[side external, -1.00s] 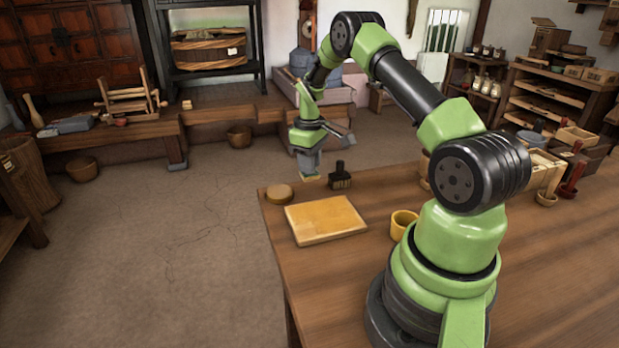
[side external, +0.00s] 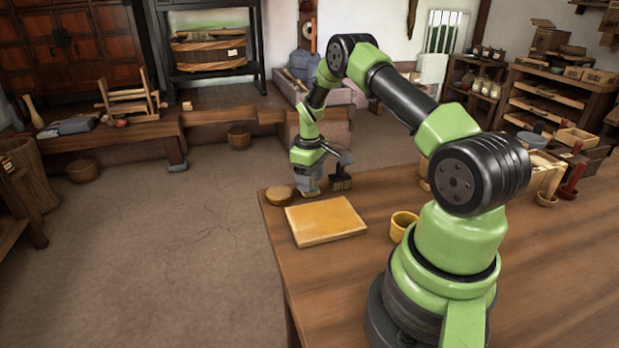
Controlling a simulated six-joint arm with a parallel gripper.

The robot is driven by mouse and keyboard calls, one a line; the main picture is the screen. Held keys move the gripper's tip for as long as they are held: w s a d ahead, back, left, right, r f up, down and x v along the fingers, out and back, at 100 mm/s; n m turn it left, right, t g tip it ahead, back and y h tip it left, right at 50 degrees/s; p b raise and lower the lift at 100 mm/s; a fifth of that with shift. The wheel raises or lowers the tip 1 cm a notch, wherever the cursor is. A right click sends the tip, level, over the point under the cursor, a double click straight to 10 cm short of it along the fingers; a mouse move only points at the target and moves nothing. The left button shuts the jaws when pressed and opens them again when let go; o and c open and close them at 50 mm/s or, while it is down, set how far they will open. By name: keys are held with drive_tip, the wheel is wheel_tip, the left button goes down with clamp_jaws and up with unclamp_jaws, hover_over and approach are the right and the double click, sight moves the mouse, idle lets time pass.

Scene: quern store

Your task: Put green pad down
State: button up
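My gripper (side external: 308,188) points down at the far left corner of the table, low over the wood. It is between a round tan disc (side external: 279,194) on its left and a dark brush-like block with a handle (side external: 340,181) on its right. Its fingers are small and blurred, so I cannot tell whether they are open or shut. I cannot make out a green pad; anything at the fingertips is too small or hidden to tell.
A yellow-orange board (side external: 325,222) lies flat in front of my gripper. A yellow cup (side external: 402,226) stands to its right, near my base. The wooden table (side external: 545,262) has bare room at the right. Trays and a red-handled tool (side external: 572,174) stand at the far right.

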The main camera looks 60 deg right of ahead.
drive_tip(key=shift+r, duration=0.1)
wheel_tip(320, 180, up, 12)
drive_tip(key=a+r+t, duration=0.2)
drive_tip(key=a+r, duration=0.6)
drive_tip(key=r, duration=0.2)
drive_tip(key=s+a+r+m+t, duration=0.1)
drive_tip(key=s+a+r+t, duration=0.1)
drive_tip(key=s+a+r, duration=0.3)
drive_tip(key=s+a+r+m+t, duration=0.1)
drive_tip(key=s+a+r+m, duration=0.15)
drive_tip(key=a, duration=0.55)
drive_tip(key=s+a+t+y, duration=0.2)
drive_tip(key=s+a, duration=0.3)
drive_tip(key=s, duration=0.5)
drive_tip(key=shift+a+f, duration=0.25)
drive_tip(key=shift+a, duration=0.1)
drive_tip(key=shift+m, duration=0.25)
drive_tip(key=shift+o, duration=0.5)
